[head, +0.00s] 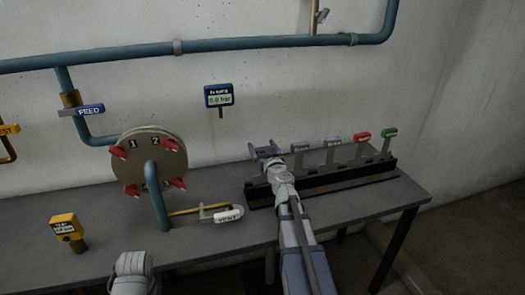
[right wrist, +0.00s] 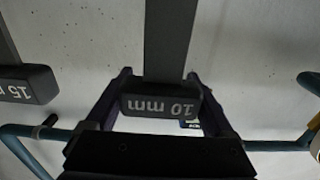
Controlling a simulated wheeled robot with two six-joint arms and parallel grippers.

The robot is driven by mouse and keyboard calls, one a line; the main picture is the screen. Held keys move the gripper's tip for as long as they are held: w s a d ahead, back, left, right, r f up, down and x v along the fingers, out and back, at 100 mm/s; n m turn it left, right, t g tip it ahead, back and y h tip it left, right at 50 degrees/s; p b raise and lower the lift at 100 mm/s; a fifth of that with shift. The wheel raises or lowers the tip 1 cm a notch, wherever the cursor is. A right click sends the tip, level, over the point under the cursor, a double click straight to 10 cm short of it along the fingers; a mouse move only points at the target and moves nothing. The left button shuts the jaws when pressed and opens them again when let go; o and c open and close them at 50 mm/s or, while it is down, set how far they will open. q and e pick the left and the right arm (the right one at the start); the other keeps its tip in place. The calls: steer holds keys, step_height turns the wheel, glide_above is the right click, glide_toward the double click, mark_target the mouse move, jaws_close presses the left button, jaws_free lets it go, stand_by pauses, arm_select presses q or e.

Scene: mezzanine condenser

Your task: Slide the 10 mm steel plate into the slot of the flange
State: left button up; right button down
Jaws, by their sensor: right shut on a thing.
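My right gripper (head: 268,150) is at the left end of the plate rack. In the right wrist view its fingers (right wrist: 160,98) are shut on the dark block marked 10 mm of the 10 mm steel plate (right wrist: 172,40). The plate's grey strip runs up the picture from this block. I cannot tell whether its far end is in the rack. The flange (head: 145,148) is a round disc with red numbered bolts on the blue pipe, left of my right gripper and apart from it. Its slot cannot be made out.
The rack (head: 330,186) holds several plates with grey, red and green tops; one marked 15 mm (right wrist: 22,84) is close by. A white-tagged lever (head: 226,215) and a yellow gauge (head: 66,228) are near the flange. The bench (head: 245,240) has bare room in front.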

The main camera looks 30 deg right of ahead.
step_height(320, 180, up, 10)
steer(key=p, duration=0.9)
steer(key=shift+f, duration=0.2)
steer(key=shift+d, duration=0.1)
